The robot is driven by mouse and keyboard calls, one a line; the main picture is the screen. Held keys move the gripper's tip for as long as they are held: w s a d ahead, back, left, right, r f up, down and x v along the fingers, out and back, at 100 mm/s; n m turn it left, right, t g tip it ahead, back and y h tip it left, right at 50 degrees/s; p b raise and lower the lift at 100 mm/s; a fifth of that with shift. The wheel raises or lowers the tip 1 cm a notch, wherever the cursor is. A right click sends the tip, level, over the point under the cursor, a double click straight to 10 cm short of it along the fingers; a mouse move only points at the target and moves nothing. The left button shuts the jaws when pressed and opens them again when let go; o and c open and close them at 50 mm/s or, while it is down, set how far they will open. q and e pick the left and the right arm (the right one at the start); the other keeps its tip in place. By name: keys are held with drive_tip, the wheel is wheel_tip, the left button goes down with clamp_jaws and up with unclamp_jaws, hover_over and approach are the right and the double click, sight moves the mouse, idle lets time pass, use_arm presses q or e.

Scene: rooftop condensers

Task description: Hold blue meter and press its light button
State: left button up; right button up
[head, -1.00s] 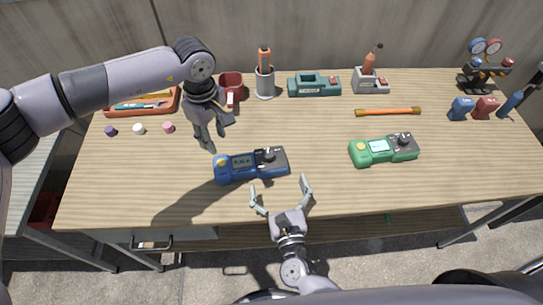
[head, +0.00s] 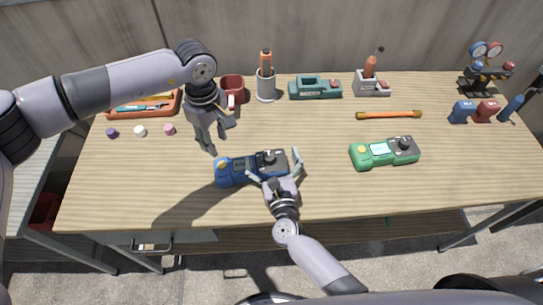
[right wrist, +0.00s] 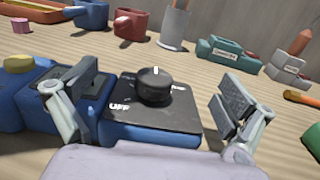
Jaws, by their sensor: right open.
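The blue meter (head: 238,173) lies flat on the workbench, with a yellow button (head: 221,164) at its left end, a dark screen in the middle and a black dial at its right end. It also shows in the right wrist view (right wrist: 150,133). My right gripper (head: 273,165) is open, its fingers on either side of the dial end; the left finger in the wrist view overlaps the screen area. I cannot tell whether either finger touches it. My left gripper (head: 216,146) hangs just behind the meter's left end, above the bench; its finger gap is unclear.
A green meter (head: 372,160) with a lit screen lies to the right. Small caps (head: 140,131) lie at left. The front of the bench is clear.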

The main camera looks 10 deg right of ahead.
drive_tip(key=c, duration=2)
use_arm(q)
clamp_jaws()
use_arm(e)
drive_tip(key=shift+c, duration=0.2)
idle(0.6)
